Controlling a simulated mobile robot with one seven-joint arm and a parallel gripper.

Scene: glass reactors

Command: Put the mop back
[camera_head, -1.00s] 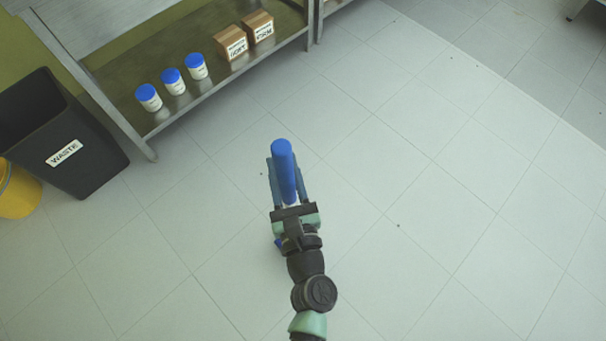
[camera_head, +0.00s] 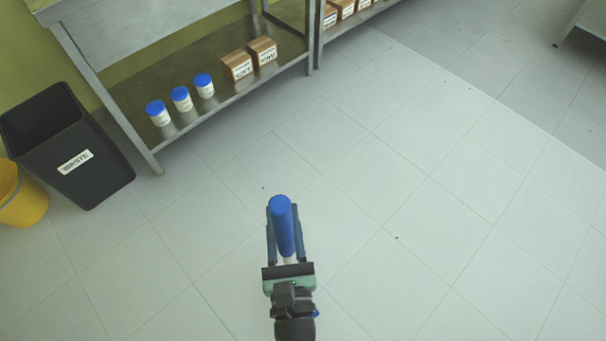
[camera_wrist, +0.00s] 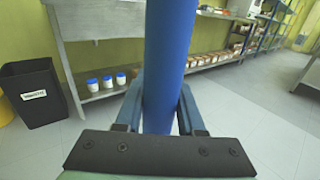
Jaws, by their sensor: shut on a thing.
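The mop shows as a thick blue handle (camera_head: 281,225) between the fingers of my gripper (camera_head: 286,240) in the head view. My gripper is shut on this handle, above open floor. In the wrist view the blue handle (camera_wrist: 166,60) rises upright between the two fingers (camera_wrist: 160,112) and leaves the picture at the top. The mop's lower end and head are hidden. A yellow bucket (camera_head: 24,200) stands at the left edge, partly cut off by the picture.
A black waste bin (camera_head: 70,145) stands beside the bucket. A metal shelf bench (camera_head: 150,165) holds blue-lidded jars (camera_head: 181,98) and boxes (camera_head: 237,65) on its lower shelf. Another bench edge (camera_head: 575,25) shows at the upper right. The tiled floor (camera_head: 420,220) in the middle and right is clear.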

